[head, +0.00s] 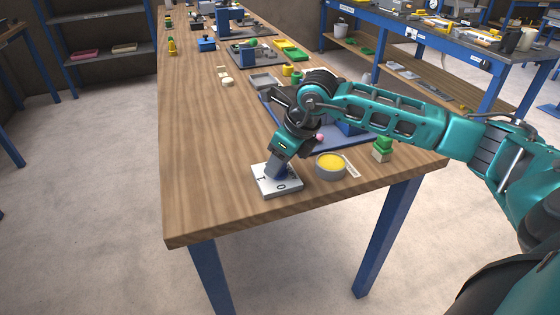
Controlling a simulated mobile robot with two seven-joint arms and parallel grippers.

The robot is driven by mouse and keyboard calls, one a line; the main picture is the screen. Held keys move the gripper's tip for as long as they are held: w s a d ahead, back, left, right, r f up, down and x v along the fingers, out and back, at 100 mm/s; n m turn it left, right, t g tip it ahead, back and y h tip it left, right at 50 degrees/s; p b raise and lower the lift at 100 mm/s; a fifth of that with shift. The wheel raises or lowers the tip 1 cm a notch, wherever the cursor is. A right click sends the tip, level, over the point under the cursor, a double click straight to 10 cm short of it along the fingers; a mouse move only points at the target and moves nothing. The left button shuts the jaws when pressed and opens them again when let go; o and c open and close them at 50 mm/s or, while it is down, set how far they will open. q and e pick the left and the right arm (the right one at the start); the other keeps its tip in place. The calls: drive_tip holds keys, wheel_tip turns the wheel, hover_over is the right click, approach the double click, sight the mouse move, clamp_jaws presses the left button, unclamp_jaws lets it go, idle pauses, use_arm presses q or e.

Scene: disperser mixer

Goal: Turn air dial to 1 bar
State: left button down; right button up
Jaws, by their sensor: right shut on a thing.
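The air dial's white plate (277,188) lies flat near the front edge of the wooden table. Dark markings, including a 0 and what looks like a 1, show on it. My right gripper (279,166) reaches down onto the plate from above and is shut on the dial's knob. The gripper covers most of the knob, so its pointing direction cannot be read. My left gripper is out of view.
A grey bowl of yellow material (331,166) stands just right of the plate. Green and beige blocks (382,149) sit further right. A blue mixer base (352,134) is behind my right arm. The wooden table (205,150) is clear to the left.

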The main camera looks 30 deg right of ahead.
drive_tip(key=m+h+b, duration=0.1)
drive_tip(key=m, duration=0.1)
drive_tip(key=shift+m, duration=0.4)
drive_tip(key=shift+m+h+b, duration=0.3)
drive_tip(key=shift+m+h, duration=0.1)
drive_tip(key=shift+m, duration=0.4)
drive_tip(key=shift+m+h, duration=0.3)
drive_tip(key=shift+m, duration=0.4)
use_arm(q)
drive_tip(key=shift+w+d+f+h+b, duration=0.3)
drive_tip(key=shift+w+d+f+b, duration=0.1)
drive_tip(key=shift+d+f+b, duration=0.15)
use_arm(e)
drive_tip(key=shift+m+h, duration=0.3)
drive_tip(key=shift+m, duration=0.5)
drive_tip(key=o, duration=1.1)
drive_tip(key=shift+c, duration=0.2)
drive_tip(key=shift+r, duration=0.1)
use_arm(q)
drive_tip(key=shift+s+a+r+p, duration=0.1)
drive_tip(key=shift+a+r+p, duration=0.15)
drive_tip(key=shift+p, duration=0.3)
use_arm(e)
drive_tip(key=v, duration=1.2)
drive_tip(key=shift+s+r, duration=0.25)
drive_tip(key=shift+r, duration=0.05)
